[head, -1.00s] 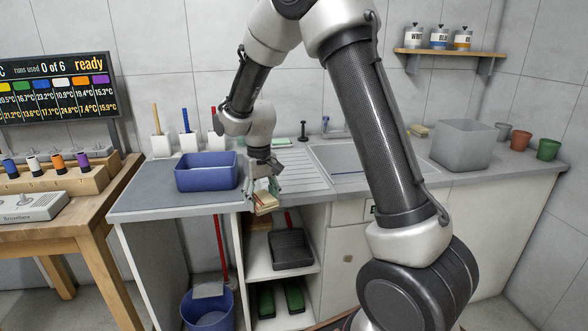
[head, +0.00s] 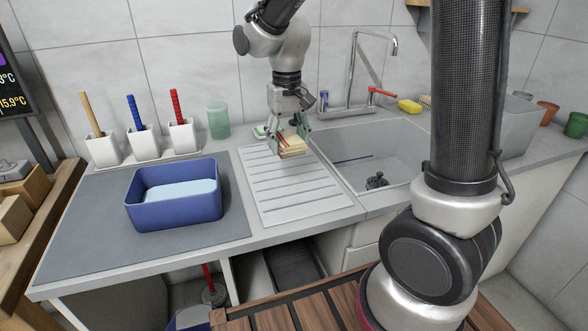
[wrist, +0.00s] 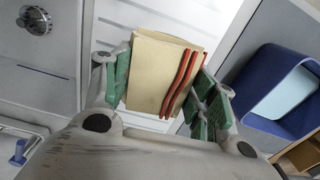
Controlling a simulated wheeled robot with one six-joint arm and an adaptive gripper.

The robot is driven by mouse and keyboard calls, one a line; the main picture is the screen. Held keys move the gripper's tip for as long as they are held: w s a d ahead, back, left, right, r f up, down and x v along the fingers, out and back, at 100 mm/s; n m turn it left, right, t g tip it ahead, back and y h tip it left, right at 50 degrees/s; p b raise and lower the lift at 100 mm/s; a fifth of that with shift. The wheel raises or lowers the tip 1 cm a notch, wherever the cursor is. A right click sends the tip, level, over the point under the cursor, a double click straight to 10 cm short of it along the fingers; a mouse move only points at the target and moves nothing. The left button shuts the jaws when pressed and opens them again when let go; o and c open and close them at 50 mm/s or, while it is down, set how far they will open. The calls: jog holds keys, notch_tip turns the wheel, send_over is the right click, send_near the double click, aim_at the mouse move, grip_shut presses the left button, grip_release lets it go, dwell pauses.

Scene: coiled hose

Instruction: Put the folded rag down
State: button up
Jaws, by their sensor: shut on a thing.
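The folded rag (head: 292,146) is tan with red and dark stripes along one side. My gripper (head: 289,138) is shut on it and holds it over the ribbed drainboard (head: 290,196), near the sink's left edge. In the wrist view the rag (wrist: 160,75) sits between the green finger pads of my gripper (wrist: 164,88), with the stripes toward the right. The drainboard's ribs show beyond it. I cannot tell the exact height of the rag above the drainboard.
A blue basin (head: 176,218) with pale blue contents stands left on a grey mat (head: 80,232). The sink (head: 400,150) with a tap (head: 352,75) lies right. White brush holders (head: 143,143) and a green cup (head: 218,120) stand behind. The front drainboard is clear.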

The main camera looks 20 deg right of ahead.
aim_at(291, 182)
jog(key=shift+d, duration=0.25)
jog(key=shift+d+f+m, duration=0.15)
jog(key=shift+f+m, duration=0.1)
jog(key=shift+m, duration=0.05)
jog(key=f, duration=0.9)
jog(key=shift+s+f, duration=0.2)
jog(key=shift+f, duration=0.1)
jog(key=shift+f, duration=0.1)
jog(key=o, duration=0.9)
